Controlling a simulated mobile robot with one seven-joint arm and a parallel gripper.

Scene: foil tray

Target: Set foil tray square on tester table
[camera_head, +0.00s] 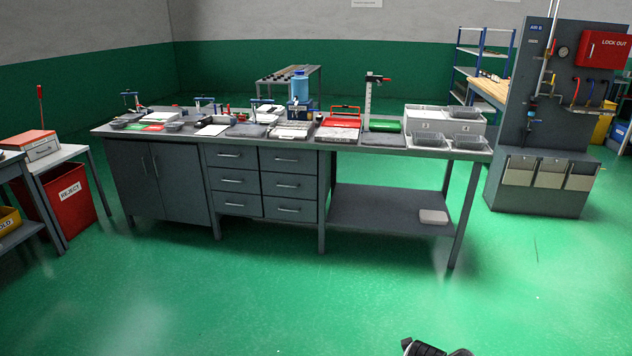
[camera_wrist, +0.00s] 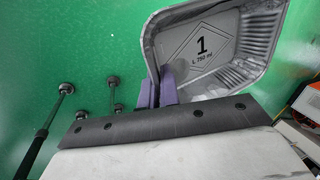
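A silver foil tray (camera_wrist: 205,50) with ribbed walls fills the upper right of the wrist view. Its floor is marked "1" and "L 750 ml" inside a diamond. My gripper (camera_wrist: 162,82) has purple fingers close together at the tray's near left wall, and they look shut on that wall. The tray hangs over green floor. In the head view neither the held tray nor my fingertips show; a black and white part of my arm is at the bottom edge. A long grey bench (camera_head: 390,208) stands ahead; I cannot tell whether it is the tester table.
The bench top carries other foil trays (camera_head: 470,142), a red tray (camera_head: 338,134), a blue container (camera_head: 299,86) and several tools. A red reject bin (camera_head: 72,196) stands left, a grey service panel (camera_head: 540,120) right. Floor before the bench is clear. Thin legs (camera_wrist: 112,88) show in the wrist view.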

